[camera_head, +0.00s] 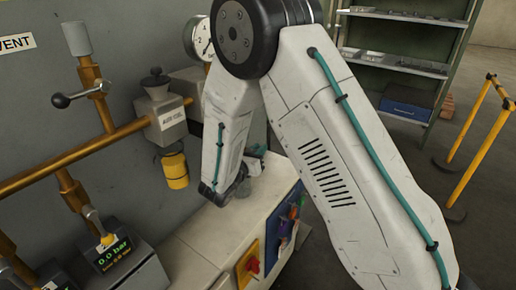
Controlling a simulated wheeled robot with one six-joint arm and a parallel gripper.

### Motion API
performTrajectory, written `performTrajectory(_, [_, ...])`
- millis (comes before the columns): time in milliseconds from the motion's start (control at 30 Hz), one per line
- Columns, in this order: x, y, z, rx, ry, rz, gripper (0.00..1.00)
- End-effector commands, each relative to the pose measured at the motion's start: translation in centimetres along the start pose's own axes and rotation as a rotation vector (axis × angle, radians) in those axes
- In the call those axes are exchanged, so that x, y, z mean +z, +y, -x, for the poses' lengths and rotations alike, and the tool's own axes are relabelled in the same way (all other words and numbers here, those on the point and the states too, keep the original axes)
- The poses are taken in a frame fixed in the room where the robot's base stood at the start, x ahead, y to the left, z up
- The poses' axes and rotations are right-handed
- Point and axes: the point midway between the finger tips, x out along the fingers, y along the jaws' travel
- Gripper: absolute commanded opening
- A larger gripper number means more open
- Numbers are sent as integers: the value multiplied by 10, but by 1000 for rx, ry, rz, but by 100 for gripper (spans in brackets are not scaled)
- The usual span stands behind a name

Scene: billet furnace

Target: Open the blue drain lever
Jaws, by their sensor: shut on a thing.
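My white arm crosses the middle of the view, bent at a black elbow joint at the top. Its forearm comes down to my dark wrist (228,190) just above the pale bench top. The fingers of my gripper are hidden behind my own arm, so what they hold does not show. I cannot make out a blue drain lever; it may be behind my arm. A small teal piece shows by the wrist, too small to identify.
Brass pipes (100,145) with a black-knobbed lever (75,97) run along the left wall. A yellow-bottomed canister (174,170) hangs beside my forearm. A pressure display (112,252) reads 0.0 bar. A green shelf (445,60) and yellow rails (475,140) stand at right.

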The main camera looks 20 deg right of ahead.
Motion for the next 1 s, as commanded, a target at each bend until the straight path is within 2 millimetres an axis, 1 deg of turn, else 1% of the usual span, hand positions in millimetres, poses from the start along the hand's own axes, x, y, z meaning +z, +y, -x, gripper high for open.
performTrajectory(200, [-4, 1, 3, 32, 168, -16, 0])
performTrajectory(500, [-9, 2, 6, 61, 329, -28, 0])
performTrajectory(700, [-11, 3, 7, 70, 379, -30, 0])
performTrajectory(1000, [-11, 3, 8, 73, 393, -30, 0])
